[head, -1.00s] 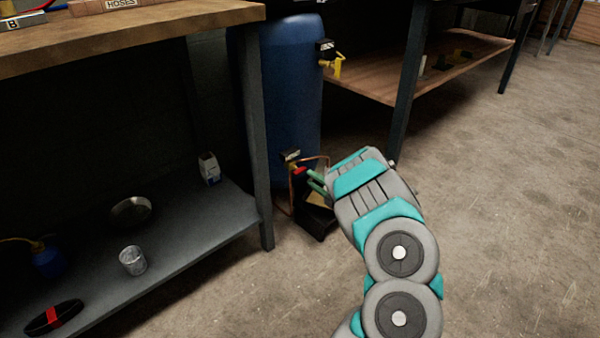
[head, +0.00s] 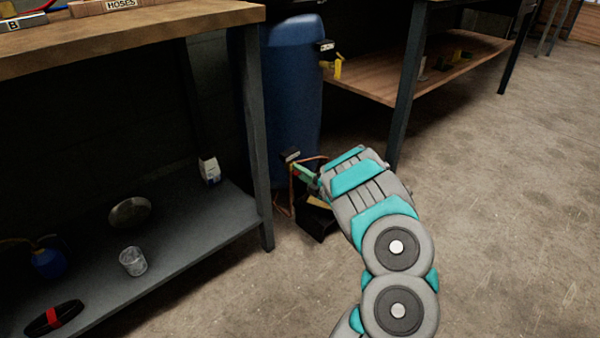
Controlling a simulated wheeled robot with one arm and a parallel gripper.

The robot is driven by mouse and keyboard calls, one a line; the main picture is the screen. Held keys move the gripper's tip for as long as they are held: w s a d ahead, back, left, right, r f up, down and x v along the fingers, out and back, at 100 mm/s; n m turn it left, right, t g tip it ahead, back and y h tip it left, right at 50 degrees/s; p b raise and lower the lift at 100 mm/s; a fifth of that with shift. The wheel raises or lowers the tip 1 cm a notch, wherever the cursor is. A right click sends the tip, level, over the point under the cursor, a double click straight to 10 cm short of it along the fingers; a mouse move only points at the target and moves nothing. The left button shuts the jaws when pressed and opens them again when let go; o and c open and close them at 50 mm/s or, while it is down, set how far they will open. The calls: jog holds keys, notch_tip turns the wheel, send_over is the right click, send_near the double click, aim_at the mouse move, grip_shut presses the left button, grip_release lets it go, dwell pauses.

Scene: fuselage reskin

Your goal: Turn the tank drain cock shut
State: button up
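The blue tank (head: 290,90) stands upright on the floor between the two benches. Its drain cock (head: 291,166) is low on the tank's front, under a small dark tag (head: 290,155); only a bit of yellow body shows. The cock's red handle is hidden behind my fingers. My gripper (head: 303,172) reaches in from the right, with its green fingertips at the cock. I cannot tell whether the fingers are closed on the handle or only around it.
A dark open box (head: 318,222) sits on the floor below the cock, beside copper tubing (head: 292,195). A bench leg (head: 254,150) stands close left of the tank, another bench leg (head: 404,90) to the right. A yellow valve (head: 337,67) is higher up. The floor at right is clear.

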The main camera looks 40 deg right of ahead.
grip_shut()
jog(key=shift+m, duration=0.4)
jog(key=m, duration=0.2)
jog(key=shift+f+m+b, duration=0.1)
jog(key=shift+m+b, duration=0.3)
jog(key=m+p, duration=0.1)
jog(key=m, duration=0.3)
jog(key=shift+m, duration=0.3)
jog(key=m+p, duration=0.3)
jog(key=m, duration=0.2)
jog(key=shift+r, duration=0.2)
jog(key=shift+f+m+p, duration=0.15)
jog(key=shift+m+p, duration=1.2)
jog(key=shift+m, duration=1.05)
